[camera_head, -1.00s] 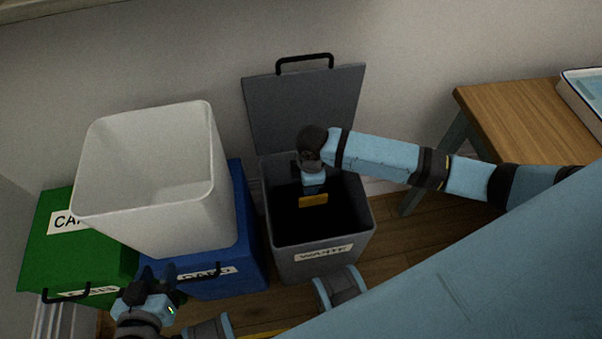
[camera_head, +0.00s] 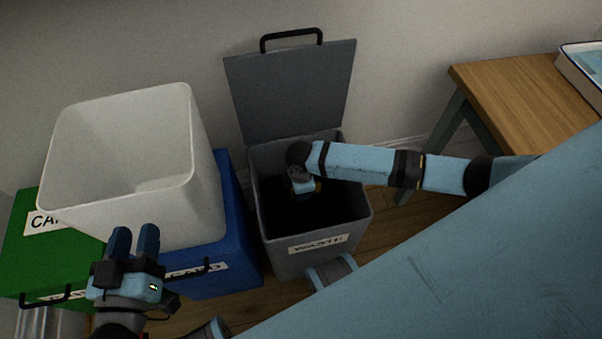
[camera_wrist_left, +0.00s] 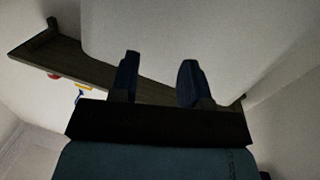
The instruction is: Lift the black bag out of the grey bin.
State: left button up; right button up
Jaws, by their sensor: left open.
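The grey bin (camera_head: 306,264) stands in the middle of the head view, labelled as waste, its lid (camera_head: 292,92) raised against the wall. Its inside is very dark, and I cannot make out the black bag's outline there. My right arm comes in from the right, and its wrist dips into the bin; the right fingers are hidden in the dark. My left gripper (camera_head: 135,238) is open and empty, fingers pointing up, in front of the white tub (camera_head: 122,213). In the left wrist view its two fingers (camera_wrist_left: 158,80) stand apart with nothing between them.
The white tub sits above the green bin (camera_head: 40,255) and the blue bin (camera_head: 232,215), left of the grey bin. A wooden table (camera_head: 520,100) with a white-rimmed tray (camera_head: 583,75) stands at right. Wooden floor shows between the grey bin and the table.

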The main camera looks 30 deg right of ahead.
pick_arm(q)
jog(key=shift+d+r, duration=0.15)
jog(key=shift+r, duration=0.3)
pick_arm(e)
jog(key=shift+f, duration=0.55)
grip_shut()
pick_arm(q)
jog(key=shift+r, duration=0.1)
pick_arm(e)
jog(key=shift+r, duration=0.1)
